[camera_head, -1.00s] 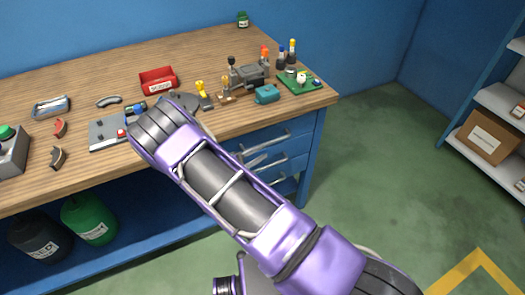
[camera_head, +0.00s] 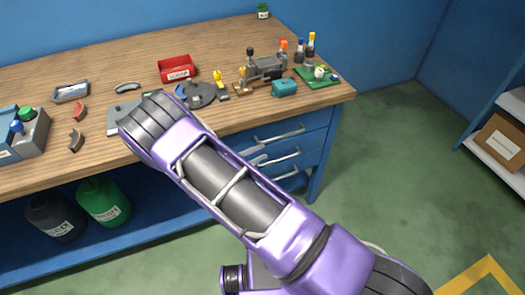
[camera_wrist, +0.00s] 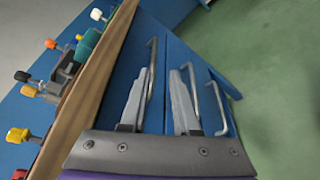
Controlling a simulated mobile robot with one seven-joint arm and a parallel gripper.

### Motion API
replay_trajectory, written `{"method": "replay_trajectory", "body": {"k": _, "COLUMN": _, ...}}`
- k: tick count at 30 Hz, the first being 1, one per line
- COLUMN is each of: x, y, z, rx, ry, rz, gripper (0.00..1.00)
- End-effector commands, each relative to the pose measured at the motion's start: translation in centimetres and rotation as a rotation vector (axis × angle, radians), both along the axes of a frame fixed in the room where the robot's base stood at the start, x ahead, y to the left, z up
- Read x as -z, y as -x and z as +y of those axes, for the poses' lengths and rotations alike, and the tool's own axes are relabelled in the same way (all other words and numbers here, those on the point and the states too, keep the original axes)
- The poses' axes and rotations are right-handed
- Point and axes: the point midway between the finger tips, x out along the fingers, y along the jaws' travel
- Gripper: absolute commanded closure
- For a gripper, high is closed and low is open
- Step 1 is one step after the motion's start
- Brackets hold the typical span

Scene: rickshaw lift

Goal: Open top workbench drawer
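The workbench (camera_head: 110,50) has a blue drawer stack at its right end, with the top drawer (camera_head: 315,120) just under the wooden top. The drawers look closed. The top drawer's bar handle (camera_head: 282,136) shows right of my arm, and also in the wrist view (camera_wrist: 152,65). My gripper (camera_wrist: 160,98) is open, its two grey fingers apart and pointing at the drawer fronts. In the wrist view the top handle runs between the fingers, close to the left one. The right finger overlaps the second handle (camera_wrist: 191,75). Contact cannot be told. My arm hides much of the gripper in the head view (camera_head: 257,153).
Tools, a red bin (camera_head: 176,69), a teal block (camera_head: 285,88) and a green board (camera_head: 318,75) crowd the bench top. Bottles (camera_head: 104,200) stand on the lower shelf. A shelf with a cardboard box (camera_head: 500,140) stands at right. Green floor (camera_head: 385,170) between is clear.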

Motion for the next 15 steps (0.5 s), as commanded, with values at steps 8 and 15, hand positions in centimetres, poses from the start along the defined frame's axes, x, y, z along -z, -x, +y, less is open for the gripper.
{"method": "replay_trajectory", "body": {"k": 8, "x": -0.5, "y": 1.2, "z": 1.6, "rx": -0.001, "ry": -0.002, "rz": 0.000, "gripper": 0.70}}
{"method": "replay_trajectory", "body": {"k": 15, "x": -0.8, "y": 2.2, "z": 2.9, "rx": 0.000, "ry": -0.002, "rz": -0.001, "gripper": 0.70}}
